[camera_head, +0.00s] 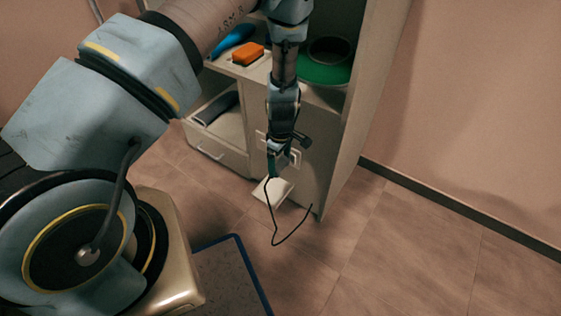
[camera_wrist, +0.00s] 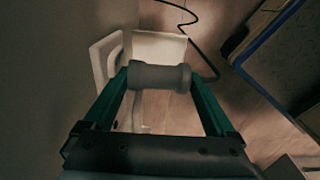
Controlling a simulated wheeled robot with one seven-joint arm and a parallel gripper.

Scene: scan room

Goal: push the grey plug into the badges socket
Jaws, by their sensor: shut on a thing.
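My gripper (camera_head: 277,166) hangs low in front of the cabinet. In the wrist view its two green fingers (camera_wrist: 160,80) are shut on the grey plug (camera_wrist: 158,76), a short cylinder lying crosswise between the tips. A thin black cable (camera_head: 273,232) hangs below the gripper in a loop; its join to the plug is hidden. A white fitting (camera_head: 262,149) is on the cabinet front behind the gripper, with a pale flap (camera_head: 275,192) standing out below it. The fitting also shows left of the plug in the wrist view (camera_wrist: 100,60). I read no badges label and cannot make out the socket opening.
The cabinet (camera_head: 315,160) has an open drawer (camera_head: 215,150) at left holding a dark object. A blue object (camera_head: 232,40), an orange block (camera_head: 248,54) and a green round item (camera_head: 325,72) sit above. A blue-edged mat (camera_head: 232,275) lies below. Floor at right is clear.

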